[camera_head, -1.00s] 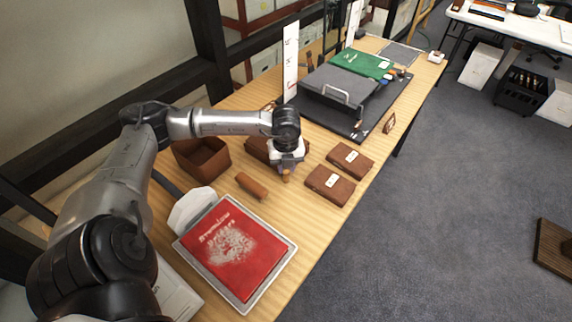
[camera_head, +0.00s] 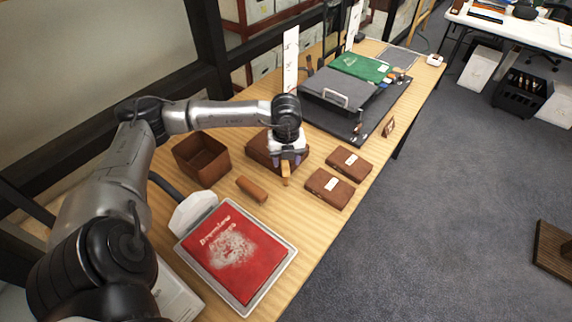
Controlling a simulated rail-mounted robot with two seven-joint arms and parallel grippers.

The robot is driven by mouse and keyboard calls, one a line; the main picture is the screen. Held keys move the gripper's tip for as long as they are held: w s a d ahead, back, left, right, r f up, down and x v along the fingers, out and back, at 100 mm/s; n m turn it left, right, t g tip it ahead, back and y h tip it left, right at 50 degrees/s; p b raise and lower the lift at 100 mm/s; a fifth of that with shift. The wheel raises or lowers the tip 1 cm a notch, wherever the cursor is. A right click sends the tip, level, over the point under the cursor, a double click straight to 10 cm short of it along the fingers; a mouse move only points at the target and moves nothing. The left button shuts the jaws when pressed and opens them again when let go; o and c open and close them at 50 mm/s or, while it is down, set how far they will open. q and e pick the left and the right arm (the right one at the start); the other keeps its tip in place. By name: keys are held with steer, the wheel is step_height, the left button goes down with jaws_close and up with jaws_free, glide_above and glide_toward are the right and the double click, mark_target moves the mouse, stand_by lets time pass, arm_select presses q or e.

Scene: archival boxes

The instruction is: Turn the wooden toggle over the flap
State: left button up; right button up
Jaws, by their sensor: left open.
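A brown box (camera_head: 258,150) lies on the wooden table, partly hidden behind my left gripper. My left gripper (camera_head: 286,164) points down at the box's near right side, with its jaws open. A small light-brown wooden piece, which looks like the toggle (camera_head: 285,176), shows at the fingertips. I cannot tell whether the fingers touch it. The flap cannot be made out clearly behind the gripper. My right gripper is not in view.
An open brown box (camera_head: 203,160) stands to the left. A brown roll (camera_head: 252,189) lies in front, and two small brown boxes (camera_head: 330,188) (camera_head: 350,163) lie to the right. A red book (camera_head: 236,250) rests on a tray nearer me. A dark mat (camera_head: 345,125) lies farther back.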

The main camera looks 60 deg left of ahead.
mark_target(286, 170)
arm_select(q)
step_height(286, 170, up, 9)
steer(key=p, duration=0.1)
steer(key=shift+f, duration=0.1)
stand_by(0.7)
